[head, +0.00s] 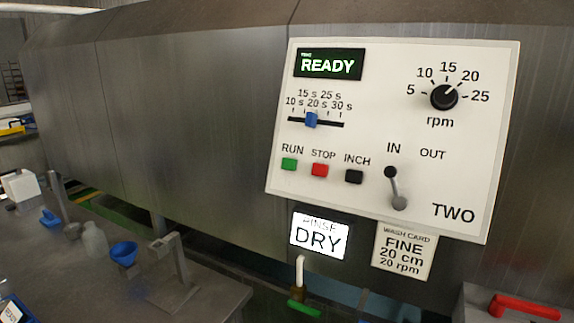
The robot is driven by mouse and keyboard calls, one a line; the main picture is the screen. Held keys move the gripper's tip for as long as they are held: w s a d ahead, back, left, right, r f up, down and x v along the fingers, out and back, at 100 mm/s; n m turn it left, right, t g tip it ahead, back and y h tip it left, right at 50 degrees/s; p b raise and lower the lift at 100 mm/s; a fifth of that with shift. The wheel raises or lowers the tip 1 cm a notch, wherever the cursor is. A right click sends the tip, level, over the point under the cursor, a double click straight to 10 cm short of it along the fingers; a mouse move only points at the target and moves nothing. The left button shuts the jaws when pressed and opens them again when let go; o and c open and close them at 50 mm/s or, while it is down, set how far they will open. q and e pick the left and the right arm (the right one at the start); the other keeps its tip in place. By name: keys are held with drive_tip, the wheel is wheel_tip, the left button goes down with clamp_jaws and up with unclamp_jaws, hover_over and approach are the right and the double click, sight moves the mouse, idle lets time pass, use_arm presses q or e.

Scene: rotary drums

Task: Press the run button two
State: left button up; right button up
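The control panel labelled TWO (370,215) is a white plate on the metal drum housing, right of centre in the head view. Its green RUN button (289,164) sits at the panel's lower left. A red STOP button (320,170) and a black INCH button (354,177) stand to its right. The green display (330,64) reads READY. A blue slider (311,120) sits near 20 s, and a black rpm knob (444,97) is at the upper right. A grey lever (396,188) has IN and OUT labels above it. Neither gripper shows.
A lit sign (318,236) reads DRY below the panel, beside a wash card (404,252) reading FINE, 20 cm, 20 rpm. A grey bench (100,285) at left holds a blue funnel (123,253) and a bottle (95,240). A red handle (524,307) is at lower right.

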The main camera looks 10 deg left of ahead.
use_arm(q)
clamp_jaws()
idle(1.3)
